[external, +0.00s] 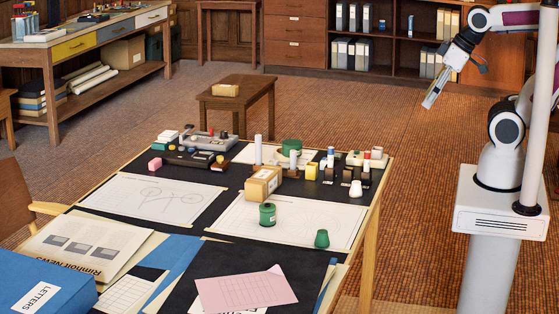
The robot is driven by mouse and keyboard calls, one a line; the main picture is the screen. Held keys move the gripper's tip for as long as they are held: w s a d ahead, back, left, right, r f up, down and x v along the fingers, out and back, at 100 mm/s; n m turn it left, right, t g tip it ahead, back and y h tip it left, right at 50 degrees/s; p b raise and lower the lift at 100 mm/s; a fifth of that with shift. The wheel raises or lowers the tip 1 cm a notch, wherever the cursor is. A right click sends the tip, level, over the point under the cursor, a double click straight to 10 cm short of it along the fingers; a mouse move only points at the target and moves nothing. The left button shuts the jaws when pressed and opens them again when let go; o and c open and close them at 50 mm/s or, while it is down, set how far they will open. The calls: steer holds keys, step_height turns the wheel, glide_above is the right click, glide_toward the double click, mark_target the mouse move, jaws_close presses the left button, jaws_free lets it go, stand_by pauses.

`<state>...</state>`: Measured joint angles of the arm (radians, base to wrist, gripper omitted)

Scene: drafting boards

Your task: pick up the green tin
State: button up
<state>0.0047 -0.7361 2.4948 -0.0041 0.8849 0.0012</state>
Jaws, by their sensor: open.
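A green tin (267,214) with a pale label and a lid stands upright on the right white drawing sheet, just in front of a cardboard box. A smaller, plain green object (322,239) with a narrower top stands to its right, near the sheet's front edge. A low, round green object (291,146) sits farther back, partly hidden by things in front of it. My gripper (430,103) is high up at the upper right, over the floor beyond the table's right edge. It is open and empty, well apart from the tin.
The cardboard box (263,183) stands close behind the tin. A white cylinder (258,149) and several small bottles and blocks crowd the table's back. A pink sheet (246,288), a blue LETTERS box (42,282) and a newspaper (87,246) lie in front. The sheet around the tin is mostly clear.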

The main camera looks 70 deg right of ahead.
steer(key=w+d+f+t+h, duration=0.15)
steer(key=w+d, duration=0.35)
steer(key=w, duration=0.5)
steer(key=w+d+f+m+t, duration=0.1)
steer(key=w+d+f, duration=0.1)
steer(key=w+d, duration=0.65)
steer(key=w+d+f+t+h, duration=0.1)
steer(key=w+d+f, duration=0.1)
steer(key=w, duration=1.1)
steer(key=w+d+f+t, duration=0.2)
steer(key=w+d+f, duration=0.6)
steer(key=f, duration=0.2)
steer(key=t+y, duration=0.1)
steer(key=t, duration=0.1)
glide_toward(288, 145)
steer(key=d+f, duration=0.1)
steer(key=w+d+f, duration=0.1)
steer(key=d, duration=0.1)
steer(key=shift+w+d+f, duration=0.1)
steer(key=shift+d+f, duration=0.2)
steer(key=shift+x, duration=1.3)
steer(key=shift+w, duration=0.15)
